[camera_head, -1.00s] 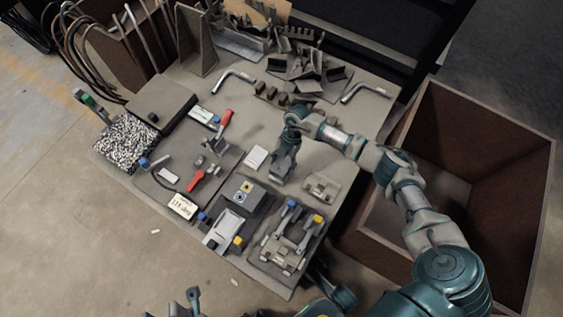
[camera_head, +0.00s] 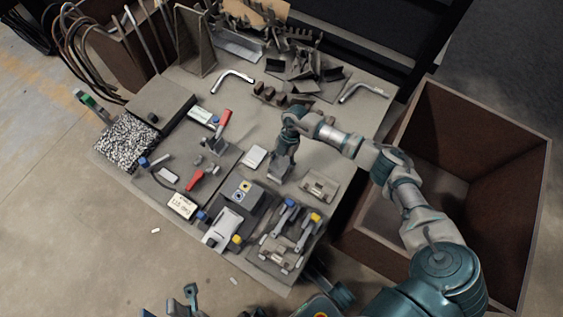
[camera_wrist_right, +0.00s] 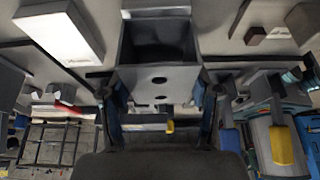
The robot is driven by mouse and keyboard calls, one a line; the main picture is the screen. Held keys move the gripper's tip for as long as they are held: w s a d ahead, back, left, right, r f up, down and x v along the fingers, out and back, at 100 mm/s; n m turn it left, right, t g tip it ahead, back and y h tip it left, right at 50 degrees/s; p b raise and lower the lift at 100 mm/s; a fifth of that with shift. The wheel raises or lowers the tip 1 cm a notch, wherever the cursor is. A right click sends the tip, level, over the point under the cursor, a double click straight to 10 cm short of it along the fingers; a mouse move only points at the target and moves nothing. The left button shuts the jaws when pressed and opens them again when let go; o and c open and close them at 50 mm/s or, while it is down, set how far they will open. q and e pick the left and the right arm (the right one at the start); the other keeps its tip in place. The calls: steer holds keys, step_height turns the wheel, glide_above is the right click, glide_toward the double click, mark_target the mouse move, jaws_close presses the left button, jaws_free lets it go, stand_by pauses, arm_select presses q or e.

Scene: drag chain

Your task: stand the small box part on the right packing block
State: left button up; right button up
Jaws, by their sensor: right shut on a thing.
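My right gripper (camera_head: 279,170) is low over the middle of the table, just right of a flat white block (camera_head: 254,157). In the head view the box part is mostly hidden by the gripper. I cannot tell whether it touches the table. I cannot tell which block is the right packing block. A teal piece (camera_head: 191,297) at the bottom edge may be my left gripper; its jaws are unclear.
A fixture with blue and yellow-tipped clamps (camera_head: 288,238) stands toward the front, and a small plate with a bracket (camera_head: 320,187) lies right of the gripper. Bent metal tubes (camera_head: 232,77) and scrap lie behind. A large brown bin (camera_head: 500,120) stands at right.

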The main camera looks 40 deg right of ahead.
steer(key=shift+a+r, duration=0.1)
steer(key=shift+a, duration=0.05)
steer(key=shift+f, duration=0.55)
stand_by(0.5)
stand_by(0.5)
steer(key=o, duration=1.5)
steer(key=shift+r, duration=0.15)
steer(key=v, duration=1.1)
steer(key=shift+d+r, duration=0.2)
steer(key=shift+r, duration=0.05)
steer(key=shift+w, duration=0.1)
